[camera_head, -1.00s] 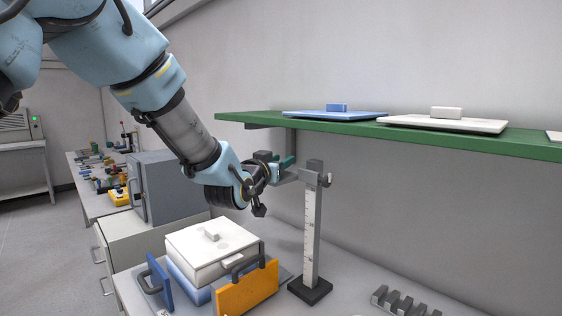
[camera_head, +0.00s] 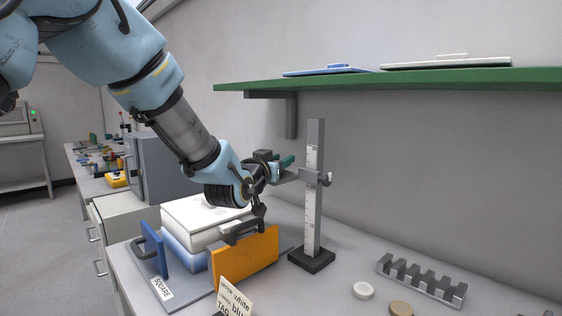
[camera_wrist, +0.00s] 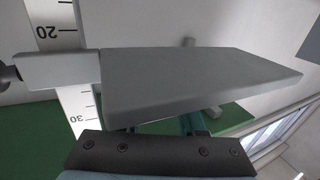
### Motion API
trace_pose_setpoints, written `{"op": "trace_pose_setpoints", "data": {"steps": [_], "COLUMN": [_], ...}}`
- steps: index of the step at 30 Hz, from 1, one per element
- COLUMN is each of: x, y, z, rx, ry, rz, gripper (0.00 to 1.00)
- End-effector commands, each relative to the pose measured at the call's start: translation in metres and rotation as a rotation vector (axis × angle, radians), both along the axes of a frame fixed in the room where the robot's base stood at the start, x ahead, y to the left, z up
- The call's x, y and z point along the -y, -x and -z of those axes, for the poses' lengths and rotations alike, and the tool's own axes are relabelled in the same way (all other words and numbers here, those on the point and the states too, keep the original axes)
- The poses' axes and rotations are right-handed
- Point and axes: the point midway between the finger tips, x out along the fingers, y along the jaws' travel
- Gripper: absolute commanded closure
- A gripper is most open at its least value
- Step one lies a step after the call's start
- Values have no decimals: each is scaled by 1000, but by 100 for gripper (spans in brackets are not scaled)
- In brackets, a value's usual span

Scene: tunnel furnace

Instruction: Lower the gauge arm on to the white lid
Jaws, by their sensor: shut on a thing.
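The height gauge post (camera_head: 314,210) stands upright on a dark base on the bench, with a ruled scale. Its grey gauge arm (camera_head: 288,178) sticks out left from a slider on the upper half of the post. In the wrist view the gauge arm (camera_wrist: 200,75) is a broad grey plate across the picture. My gripper (camera_head: 280,170) is shut on the gauge arm; its teal fingers (camera_wrist: 192,124) show partly behind the plate. The white lid (camera_head: 182,215) lies flat on a white and blue box, left of and below the gripper. My wrist hides part of the lid.
An orange panel with a dark handle (camera_head: 246,262) stands in front of the box, a blue panel (camera_head: 155,248) at its left. A green shelf (camera_head: 400,81) hangs above. A grey slotted rack (camera_head: 420,280) and small discs lie to the right.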

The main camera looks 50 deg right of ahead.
Motion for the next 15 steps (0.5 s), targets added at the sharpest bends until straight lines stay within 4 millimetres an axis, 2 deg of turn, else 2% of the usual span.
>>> {"op": "trace_pose_setpoints", "data": {"steps": [7,8,15], "x": [0,0,0], "y": [0,0,0], "z": [0,0,0], "rx": [-1,-1,-1], "ry": [-3,-3,-2], "rz": [1,1,0], "gripper": [100,60,33]}}
